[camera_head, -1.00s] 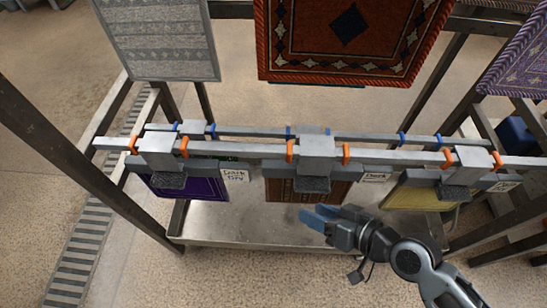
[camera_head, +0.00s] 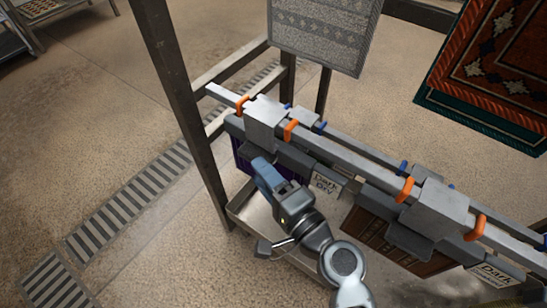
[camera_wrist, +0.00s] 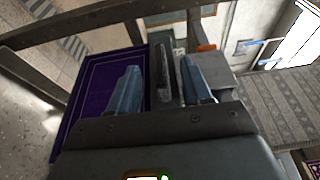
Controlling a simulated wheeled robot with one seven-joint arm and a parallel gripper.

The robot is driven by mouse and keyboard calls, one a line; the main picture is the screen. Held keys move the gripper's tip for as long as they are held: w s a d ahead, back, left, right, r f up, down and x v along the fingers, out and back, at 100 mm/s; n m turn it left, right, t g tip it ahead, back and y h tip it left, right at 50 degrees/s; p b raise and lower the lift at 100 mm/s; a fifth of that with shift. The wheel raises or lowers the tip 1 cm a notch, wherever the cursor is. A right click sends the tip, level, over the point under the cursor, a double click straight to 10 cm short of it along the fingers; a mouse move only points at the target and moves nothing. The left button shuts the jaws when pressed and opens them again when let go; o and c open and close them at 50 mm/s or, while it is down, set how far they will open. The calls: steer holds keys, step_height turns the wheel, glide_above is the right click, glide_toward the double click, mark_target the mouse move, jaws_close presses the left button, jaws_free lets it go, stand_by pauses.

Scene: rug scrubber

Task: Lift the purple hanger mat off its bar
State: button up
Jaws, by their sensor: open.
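The purple hanger mat (camera_head: 243,166) hangs at the left end of the metal bar (camera_head: 345,160), below a pale grey hanger block (camera_head: 266,122). My gripper (camera_head: 266,174) is in front of it and covers much of the mat. In the wrist view the purple mat (camera_wrist: 92,100) shows at left, partly behind one finger. My gripper (camera_wrist: 162,80) is open there, with a dark grey upright piece of the hanger (camera_wrist: 165,78) appearing between its fingers. I cannot tell whether either finger touches it.
A dark post (camera_head: 180,100) stands left of the bar. A metal tray (camera_head: 240,207) lies below. Grey (camera_head: 325,35) and red (camera_head: 490,75) rugs hang behind.

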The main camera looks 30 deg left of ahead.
mark_target(251, 159)
steer(key=shift+x, duration=2.5)
steer(key=shift+w+f, duration=0.1)
jaws_close()
